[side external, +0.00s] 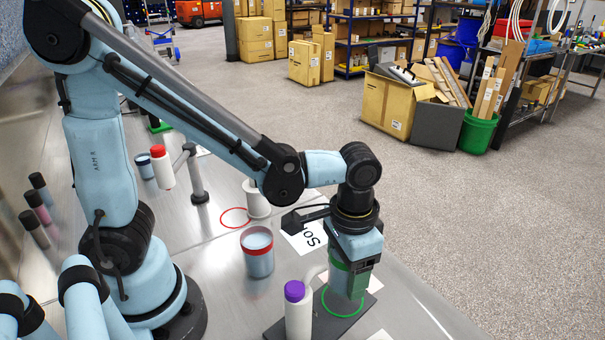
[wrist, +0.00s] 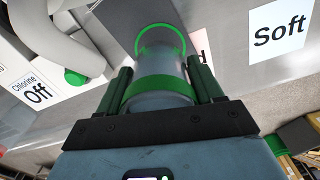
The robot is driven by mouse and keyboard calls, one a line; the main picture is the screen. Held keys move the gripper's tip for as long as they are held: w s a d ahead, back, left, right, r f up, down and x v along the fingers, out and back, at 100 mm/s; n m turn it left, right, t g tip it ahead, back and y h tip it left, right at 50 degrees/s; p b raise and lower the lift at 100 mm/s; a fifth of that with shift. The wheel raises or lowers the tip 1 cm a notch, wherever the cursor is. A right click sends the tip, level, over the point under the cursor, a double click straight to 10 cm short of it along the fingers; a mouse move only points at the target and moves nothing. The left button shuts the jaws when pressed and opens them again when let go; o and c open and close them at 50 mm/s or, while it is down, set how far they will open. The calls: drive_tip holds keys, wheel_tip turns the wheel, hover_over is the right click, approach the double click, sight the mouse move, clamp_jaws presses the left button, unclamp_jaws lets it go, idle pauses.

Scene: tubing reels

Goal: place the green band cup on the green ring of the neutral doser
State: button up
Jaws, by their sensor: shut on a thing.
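My gripper (side external: 352,284) points down at the front right of the table, shut on the green band cup (side external: 343,279), a clear cup with a green band. In the wrist view the green band cup (wrist: 160,74) sits between the two dark green fingers. The green ring (side external: 329,309) lies on a dark base plate directly under the cup, and its arc (wrist: 161,26) shows past the cup's far end. I cannot tell whether the cup touches the plate. A white doser with a purple cap (side external: 298,312) stands on the same plate, left of the cup.
A red band cup (side external: 258,258) stands left of my gripper, near a red ring (side external: 235,218). A white doser with a red cap (side external: 162,166) and a blue band cup (side external: 144,166) are farther back.

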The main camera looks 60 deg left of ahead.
sight(345, 284)
drive_tip(key=shift+f, duration=1.95)
drive_tip(key=shift+f, duration=0.1)
drive_tip(key=o, duration=1.1)
wheel_tip(345, 284, up, 12)
drive_tip(key=a+n+t, duration=0.2)
drive_tip(key=a+t, duration=0.5)
drive_tip(key=a, duration=0.5)
drive_tip(key=shift+a+n, duration=0.3)
